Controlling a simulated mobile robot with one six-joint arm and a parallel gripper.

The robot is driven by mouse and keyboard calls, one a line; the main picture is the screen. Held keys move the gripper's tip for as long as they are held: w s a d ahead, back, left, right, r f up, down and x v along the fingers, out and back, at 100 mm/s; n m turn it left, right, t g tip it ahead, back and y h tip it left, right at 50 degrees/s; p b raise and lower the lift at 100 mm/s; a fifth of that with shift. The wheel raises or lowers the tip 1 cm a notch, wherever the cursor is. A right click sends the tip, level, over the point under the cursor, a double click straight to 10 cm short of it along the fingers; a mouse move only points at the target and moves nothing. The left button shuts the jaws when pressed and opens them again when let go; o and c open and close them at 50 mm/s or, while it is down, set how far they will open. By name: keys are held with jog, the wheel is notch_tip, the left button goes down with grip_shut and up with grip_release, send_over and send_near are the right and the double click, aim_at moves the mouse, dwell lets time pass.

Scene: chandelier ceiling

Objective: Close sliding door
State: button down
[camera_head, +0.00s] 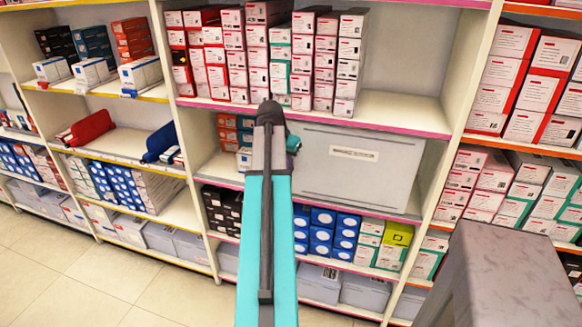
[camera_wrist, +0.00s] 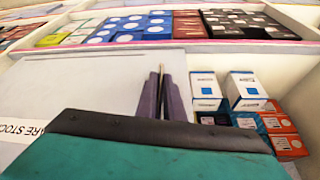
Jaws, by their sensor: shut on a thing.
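The sliding door is a light grey panel (camera_head: 390,187) with a white label, upright in a middle shelf compartment. It covers the right part of that compartment. The left part is open, with small boxes showing inside. In the wrist view the door (camera_wrist: 75,85) fills the left and middle. My gripper (camera_wrist: 160,93) shows there as two dark purple fingers close together at the door's edge. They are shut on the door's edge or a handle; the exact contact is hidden. In the head view my arm hides the fingers and part of the door's left edge.
Orange boxes (camera_head: 228,129) and a white-and-blue box (camera_head: 244,159) stand in the open left part; the wrist view shows white-and-blue boxes (camera_wrist: 245,90) beside the fingers. Stocked shelves surround the compartment. The tiled floor (camera_head: 60,275) at lower left is clear.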

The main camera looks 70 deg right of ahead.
jog(key=w+a, duration=0.1)
jog(key=w, duration=3.7)
jog(key=shift+w+a+r, duration=0.15)
jog(key=shift+a+r, duration=0.05)
jog(key=shift+a, duration=0.05)
jog(key=c, duration=1.9)
grip_release()
jog(key=shift+w+f, duration=0.1)
jog(key=shift+f, duration=0.05)
jog(key=shift+a, duration=0.1)
jog(key=b+v, duration=0.2)
jog(key=v, duration=1.1)
jog(key=shift+a+r, duration=0.15)
jog(key=shift+r, duration=0.25)
jog(key=shift+w+a, duration=0.1)
